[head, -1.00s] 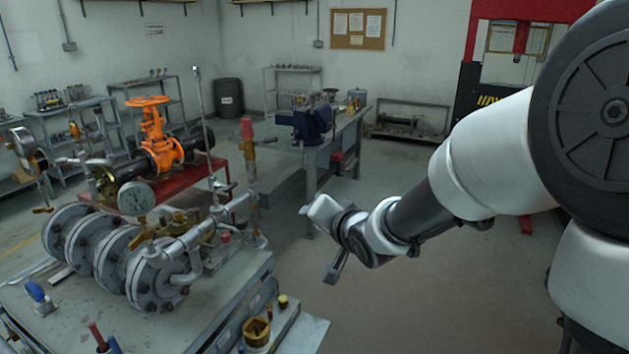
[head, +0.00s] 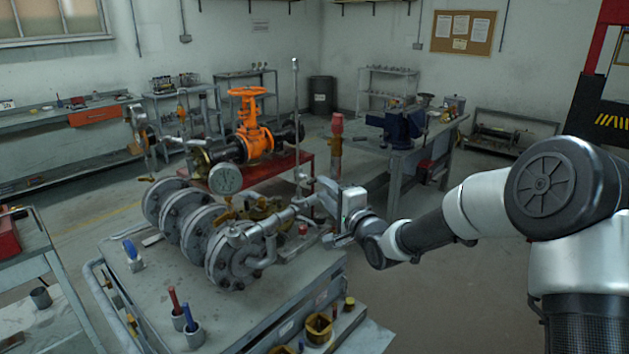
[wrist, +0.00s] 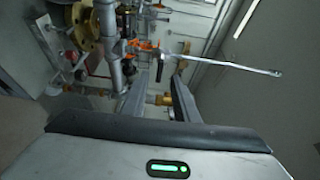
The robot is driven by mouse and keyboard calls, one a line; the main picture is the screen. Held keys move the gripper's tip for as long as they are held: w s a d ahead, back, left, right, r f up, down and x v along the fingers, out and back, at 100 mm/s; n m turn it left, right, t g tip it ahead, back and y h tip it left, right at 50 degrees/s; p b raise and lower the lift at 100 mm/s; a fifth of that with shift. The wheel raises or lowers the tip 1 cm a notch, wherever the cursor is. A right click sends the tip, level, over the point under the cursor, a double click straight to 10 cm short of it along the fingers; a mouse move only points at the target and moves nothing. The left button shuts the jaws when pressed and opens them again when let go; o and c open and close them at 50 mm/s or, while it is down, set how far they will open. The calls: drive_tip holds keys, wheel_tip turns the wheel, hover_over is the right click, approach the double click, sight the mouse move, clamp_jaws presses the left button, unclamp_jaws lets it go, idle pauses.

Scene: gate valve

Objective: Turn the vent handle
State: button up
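The piping assembly (head: 240,245) stands on a grey bench, with a thin upright rod (head: 295,115) at its right end. A small dark lever (wrist: 160,69) beside the base of this rod in the wrist view looks like the vent handle. In the head view that spot is small and hard to make out. My gripper (head: 318,215) is beside the right end of the piping, close to the rod's base. In the wrist view my fingers (wrist: 160,102) are apart, with nothing clearly held between them. The lever appears beyond the fingertips, and I see no contact.
A pressure gauge (head: 225,179) and grey flanges (head: 235,258) are left of my gripper. An orange valve (head: 251,130) stands behind on a red stand. A red-topped post (head: 336,150) rises just behind my gripper.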

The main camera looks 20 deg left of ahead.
sight(315, 181)
drive_tip(key=x, duration=0.6)
drive_tip(key=shift+w+a, duration=0.25)
drive_tip(key=shift+w, duration=0.05)
clamp_jaws()
